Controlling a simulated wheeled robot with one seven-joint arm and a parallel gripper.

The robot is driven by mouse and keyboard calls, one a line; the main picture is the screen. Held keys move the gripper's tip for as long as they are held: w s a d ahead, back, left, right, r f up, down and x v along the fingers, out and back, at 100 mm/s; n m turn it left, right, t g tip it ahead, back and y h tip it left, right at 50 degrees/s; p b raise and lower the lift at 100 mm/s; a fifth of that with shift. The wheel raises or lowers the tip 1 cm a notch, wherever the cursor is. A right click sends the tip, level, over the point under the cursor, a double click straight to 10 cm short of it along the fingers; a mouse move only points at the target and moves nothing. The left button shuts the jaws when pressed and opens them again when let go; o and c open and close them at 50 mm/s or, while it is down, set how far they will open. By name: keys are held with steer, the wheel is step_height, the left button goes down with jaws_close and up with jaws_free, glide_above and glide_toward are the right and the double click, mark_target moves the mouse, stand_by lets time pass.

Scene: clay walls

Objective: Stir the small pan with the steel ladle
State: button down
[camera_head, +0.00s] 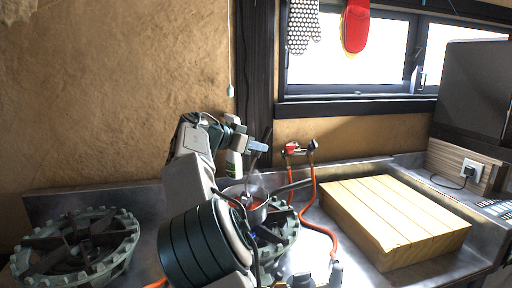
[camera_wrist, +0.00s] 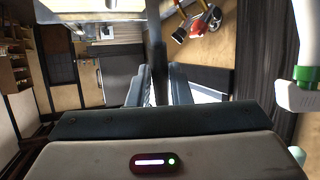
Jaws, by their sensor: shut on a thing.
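The small pan (camera_head: 292,188) sits on the right burner, its handle reaching right. Reddish-orange contents show inside, with faint steam above. My gripper (camera_head: 258,146) is above the pan and shut on the steel ladle (camera_head: 266,136), gripping its thin dark handle. The ladle stands roughly upright with a slight tilt, and its lower end points down toward the pan. My arm hides part of the pan, and I cannot clearly see the ladle's bowl. In the wrist view the ladle handle (camera_wrist: 157,45) runs between the two fingers (camera_wrist: 160,88).
A second burner (camera_head: 75,248) stands empty at the left. A slatted wooden block (camera_head: 395,215) fills the right of the counter. Orange gas hoses with a red valve (camera_head: 292,147) run behind the right burner. A white bottle (camera_head: 234,165) stands behind my gripper near the wall.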

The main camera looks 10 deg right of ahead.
steer(key=shift+w+d+r+p, duration=0.25)
steer(key=shift+d+r+p, duration=0.2)
steer(key=shift+r+p, duration=0.75)
steer(key=shift+w+d+r+p, duration=0.25)
steer(key=shift+d+r+p, duration=0.2)
steer(key=shift+r+p, duration=0.65)
steer(key=shift+w+d+r+p, duration=0.25)
steer(key=shift+d+r+p, duration=0.2)
steer(key=shift+r+p, duration=0.75)
steer(key=shift+r, duration=0.1)
steer(key=shift+r+p, duration=1.9)
steer(key=shift+r, duration=0.6)
